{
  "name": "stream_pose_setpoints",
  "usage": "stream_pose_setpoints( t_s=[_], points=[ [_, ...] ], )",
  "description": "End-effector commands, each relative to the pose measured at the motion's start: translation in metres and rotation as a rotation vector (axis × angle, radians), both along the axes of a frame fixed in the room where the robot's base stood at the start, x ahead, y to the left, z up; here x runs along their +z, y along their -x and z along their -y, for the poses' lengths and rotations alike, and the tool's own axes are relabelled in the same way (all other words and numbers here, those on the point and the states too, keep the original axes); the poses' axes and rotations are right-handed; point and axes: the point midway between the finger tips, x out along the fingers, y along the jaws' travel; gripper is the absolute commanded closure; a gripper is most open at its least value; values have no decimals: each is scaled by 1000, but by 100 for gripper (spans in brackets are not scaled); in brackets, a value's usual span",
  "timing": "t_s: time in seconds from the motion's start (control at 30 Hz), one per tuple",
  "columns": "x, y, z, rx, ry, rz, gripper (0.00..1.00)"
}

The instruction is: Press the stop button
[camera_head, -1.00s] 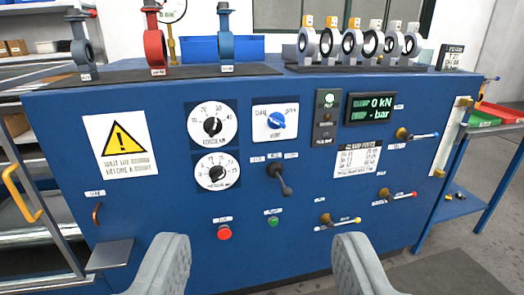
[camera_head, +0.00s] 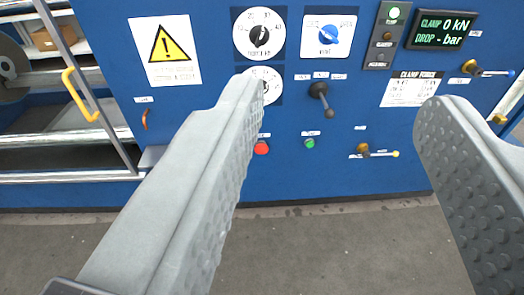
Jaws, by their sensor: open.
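The red button (camera_head: 261,148) sits low on the front of the blue machine panel (camera_head: 220,185), left of a smaller green button (camera_head: 309,143). A small label is above each; I cannot read them. My gripper (camera_head: 340,95) is open and empty, with its two grey fingers wide apart. The left finger's tip is just above and left of the red button in the picture and covers part of the lower dial. Both buttons show in the gap between the fingers. The fingers look apart from the panel.
A black lever (camera_head: 322,96) sticks out above the green button. A valve handle with a yellow tip (camera_head: 375,153) is to the right. The grey floor (camera_head: 320,245) below the panel is clear.

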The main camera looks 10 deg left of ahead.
Motion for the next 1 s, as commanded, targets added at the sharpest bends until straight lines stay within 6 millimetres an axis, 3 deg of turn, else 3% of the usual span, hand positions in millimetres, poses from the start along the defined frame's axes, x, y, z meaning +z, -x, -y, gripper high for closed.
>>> stream_pose_setpoints(
  t_s=[0.27,0.47,0.53,0.57,1.0],
  points=[
    [0,0,0,0,0,0,50],
    [-2,-6,0,1,-10,-2,85],
    [-4,-14,0,0,-23,-3,99],
    [-5,-19,-1,0,-32,-2,100],
    [-36,-112,-6,6,-215,0,100]
  ],
)
